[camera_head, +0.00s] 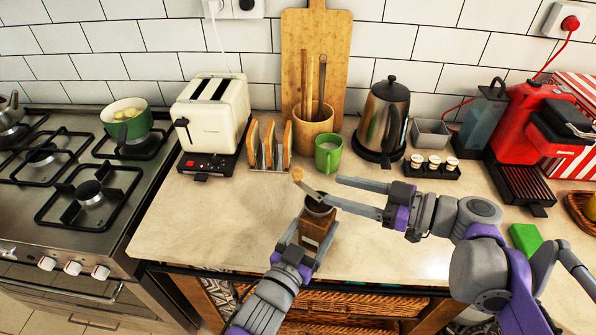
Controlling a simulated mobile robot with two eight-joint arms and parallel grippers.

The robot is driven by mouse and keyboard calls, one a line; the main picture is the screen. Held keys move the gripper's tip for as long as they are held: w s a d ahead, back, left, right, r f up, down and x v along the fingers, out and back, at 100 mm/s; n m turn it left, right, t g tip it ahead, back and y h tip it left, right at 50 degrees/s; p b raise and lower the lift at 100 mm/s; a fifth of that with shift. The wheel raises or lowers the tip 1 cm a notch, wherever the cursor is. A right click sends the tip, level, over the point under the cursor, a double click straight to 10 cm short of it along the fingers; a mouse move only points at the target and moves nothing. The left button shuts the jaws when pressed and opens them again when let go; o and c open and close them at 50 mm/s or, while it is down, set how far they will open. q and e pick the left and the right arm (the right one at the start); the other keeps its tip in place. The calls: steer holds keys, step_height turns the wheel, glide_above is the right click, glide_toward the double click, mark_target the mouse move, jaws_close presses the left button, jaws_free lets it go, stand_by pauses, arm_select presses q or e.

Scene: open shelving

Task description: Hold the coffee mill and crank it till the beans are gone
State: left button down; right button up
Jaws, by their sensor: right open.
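The coffee mill (316,228) is a brown wooden box with a dark top, standing near the counter's front edge. Its crank arm slants up and left from the top to a light wooden knob (297,174). My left gripper (305,238) reaches in from the front, with one finger on each side of the wooden body, and looks shut on it. My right gripper (332,188) is open and comes in from the right. Its lower finger reaches over the mill's top close to the crank arm; I cannot tell whether they touch. The beans cannot be made out.
Behind stand a toast rack (268,148), green mug (328,154), utensil pot (313,133) and kettle (383,122). A cream toaster (212,110) is at left. A red coffee machine (518,125) and green block (525,238) are at right. The counter left of the mill is clear.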

mark_target(298, 170)
steer(key=shift+t+y, duration=0.4)
steer(key=shift+y, duration=0.3)
steer(key=x, duration=1)
steer(key=shift+w, duration=0.15)
jaws_close()
stand_by(0.8)
